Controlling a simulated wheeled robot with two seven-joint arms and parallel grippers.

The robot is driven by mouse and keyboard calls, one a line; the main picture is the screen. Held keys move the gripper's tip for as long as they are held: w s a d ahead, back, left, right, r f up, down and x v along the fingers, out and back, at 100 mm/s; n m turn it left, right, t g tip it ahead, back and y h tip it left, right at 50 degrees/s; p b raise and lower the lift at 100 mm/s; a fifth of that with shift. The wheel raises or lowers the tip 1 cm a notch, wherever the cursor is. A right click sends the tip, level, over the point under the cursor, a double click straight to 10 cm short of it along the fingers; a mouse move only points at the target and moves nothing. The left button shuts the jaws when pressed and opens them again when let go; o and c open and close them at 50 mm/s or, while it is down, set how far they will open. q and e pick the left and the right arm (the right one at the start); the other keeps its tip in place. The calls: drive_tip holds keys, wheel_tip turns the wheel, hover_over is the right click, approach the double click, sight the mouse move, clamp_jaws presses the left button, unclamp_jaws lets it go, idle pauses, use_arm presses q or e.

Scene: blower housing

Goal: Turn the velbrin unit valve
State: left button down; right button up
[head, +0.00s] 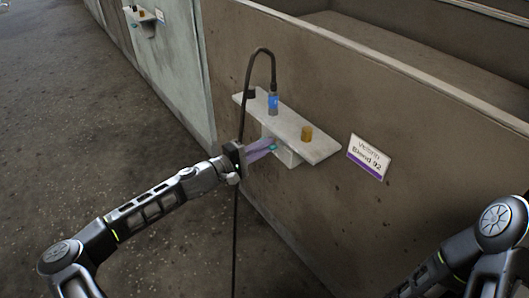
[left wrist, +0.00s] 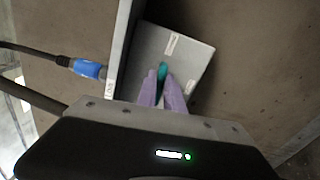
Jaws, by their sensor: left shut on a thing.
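The velbrin unit is a pale shelf (head: 318,150) on the brown wall, with a box under it, beside a sign (head: 369,157) that reads Velbrin Blend 92. A small teal valve handle (head: 272,147) shows at the front of the box. My left gripper (head: 268,148) has its purple fingers shut on this handle. In the left wrist view, the teal handle (left wrist: 162,72) stands between the fingertips (left wrist: 163,85), in front of the box face (left wrist: 185,50). The valve's base is partly hidden by the fingers. My right arm shows at the lower right, but its gripper is out of view.
A blue connector (head: 273,103) with a black hose (head: 249,75) rises from the shelf, and the hose hangs down behind my left wrist. A yellow-brown knob (head: 307,133) stands on the shelf. Another shelf (head: 140,15) is farther along the wall. The floor at left is clear.

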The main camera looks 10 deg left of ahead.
use_arm(q)
drive_tip(key=shift+f+m+b, duration=0.15)
drive_tip(key=shift+m+b, duration=0.3)
drive_tip(key=shift+m, duration=0.25)
drive_tip(key=c, duration=1.5)
unclamp_jaws()
drive_tip(key=shift+o, duration=0.2)
drive_tip(key=v, duration=0.8)
drive_tip(key=shift+p, duration=0.45)
